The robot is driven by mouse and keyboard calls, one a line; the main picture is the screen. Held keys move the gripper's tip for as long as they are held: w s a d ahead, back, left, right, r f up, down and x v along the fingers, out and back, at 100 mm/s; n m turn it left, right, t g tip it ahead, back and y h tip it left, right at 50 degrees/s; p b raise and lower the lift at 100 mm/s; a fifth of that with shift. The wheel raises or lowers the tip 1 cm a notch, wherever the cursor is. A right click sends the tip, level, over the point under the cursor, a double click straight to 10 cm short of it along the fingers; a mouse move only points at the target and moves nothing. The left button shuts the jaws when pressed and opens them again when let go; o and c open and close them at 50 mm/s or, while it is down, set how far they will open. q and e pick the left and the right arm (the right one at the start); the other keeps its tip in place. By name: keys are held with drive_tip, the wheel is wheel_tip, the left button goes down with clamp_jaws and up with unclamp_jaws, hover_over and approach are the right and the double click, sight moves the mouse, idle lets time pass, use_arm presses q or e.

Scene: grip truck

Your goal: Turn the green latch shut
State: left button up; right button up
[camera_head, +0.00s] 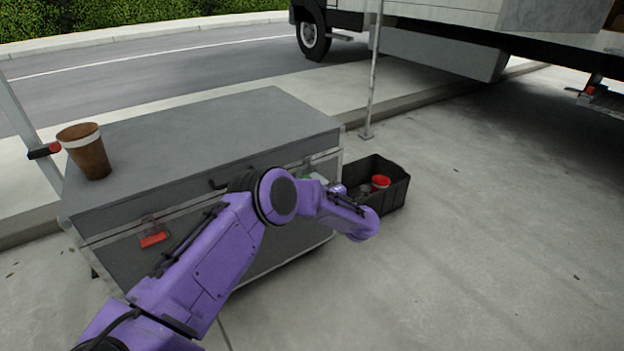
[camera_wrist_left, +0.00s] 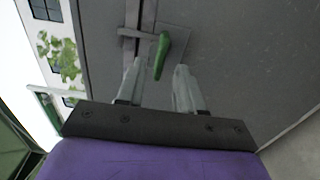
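The green latch (camera_wrist_left: 162,56) is on the front of the grey case (camera_head: 215,130). In the left wrist view its handle reaches between the two fingertips of my left gripper (camera_wrist_left: 158,68), with a gap on both sides. The gripper is open. In the head view my purple left arm crosses in front of the case and hides most of the gripper. Only a sliver of the green latch (camera_head: 304,176) shows there. My right gripper is not in view.
A red latch (camera_head: 154,240) is on the case's front left. A brown cup (camera_head: 86,152) stands on the lid at left. A black crate (camera_head: 396,190) with a red-topped item stands right of the case. A pole rises behind, and a truck is at the back right. Pavement at right is clear.

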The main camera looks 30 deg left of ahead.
use_arm(q)
drive_tip(key=p+v, duration=0.1)
drive_tip(key=v, duration=0.6)
drive_tip(key=shift+d, duration=0.2)
drive_tip(key=s+d+f+m+t+h, duration=0.2)
drive_tip(key=s+d+f+m+h, duration=0.1)
drive_tip(key=s+f+m+h, duration=0.5)
drive_tip(key=s+d+f+m+t+h, duration=0.25)
drive_tip(key=s+f+m, duration=0.25)
drive_tip(key=f+m, duration=0.55)
drive_tip(key=s+a+f+m+g+h, duration=0.1)
drive_tip(key=s+a+f+m+g, duration=0.2)
drive_tip(key=s, duration=1.2)
drive_tip(key=s+a+m+g+h, duration=0.15)
drive_tip(key=s+m+g, duration=0.3)
drive_tip(key=s, duration=1.05)
wheel_tip(320, 180, up, 29)
drive_tip(key=n+p, duration=0.1)
drive_tip(key=p, duration=2.8)
drive_tip(key=shift+w+d+g+p, duration=0.3)
drive_tip(key=shift+w+d+p, duration=0.05)
drive_tip(key=shift+w, duration=0.05)
